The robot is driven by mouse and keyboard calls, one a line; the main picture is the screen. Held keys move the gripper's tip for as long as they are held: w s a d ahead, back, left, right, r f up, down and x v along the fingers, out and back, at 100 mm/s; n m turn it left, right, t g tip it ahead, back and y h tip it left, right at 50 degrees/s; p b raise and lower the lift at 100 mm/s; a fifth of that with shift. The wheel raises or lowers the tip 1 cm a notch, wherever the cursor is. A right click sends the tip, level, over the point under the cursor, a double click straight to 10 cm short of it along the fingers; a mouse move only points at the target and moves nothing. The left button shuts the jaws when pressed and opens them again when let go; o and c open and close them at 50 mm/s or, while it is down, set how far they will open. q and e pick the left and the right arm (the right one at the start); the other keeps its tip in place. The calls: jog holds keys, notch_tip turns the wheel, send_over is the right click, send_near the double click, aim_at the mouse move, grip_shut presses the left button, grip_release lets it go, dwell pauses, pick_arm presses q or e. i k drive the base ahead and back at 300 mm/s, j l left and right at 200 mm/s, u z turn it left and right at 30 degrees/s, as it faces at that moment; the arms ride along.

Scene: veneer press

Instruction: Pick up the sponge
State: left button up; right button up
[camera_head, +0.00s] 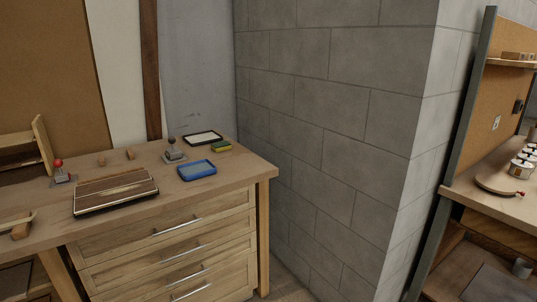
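The sponge (222,146) is a small block, green and yellow, lying on the wooden workbench (240,172) near its back right corner. It sits just right of a dark-framed white tray and behind a blue tray. Neither of my grippers shows in the head view.
The blue tray (197,170) lies in front of the sponge, and the dark-framed tray (203,138) behind it. A black-knobbed lever device (173,152), a red-knobbed one (61,172) and a slatted wooden board (115,191) stand to the left. A grey block wall (330,110) rises on the right.

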aim_at(224, 145)
jog(key=i+l+u, duration=0.1)
jog(key=i+u, duration=0.2)
jog(key=i, duration=0.2)
jog(key=i+l+u, duration=0.15)
jog(key=i+u, duration=0.15)
jog(key=i, duration=0.15)
jog(key=i+l+u, duration=0.25)
jog(key=i, duration=0.2)
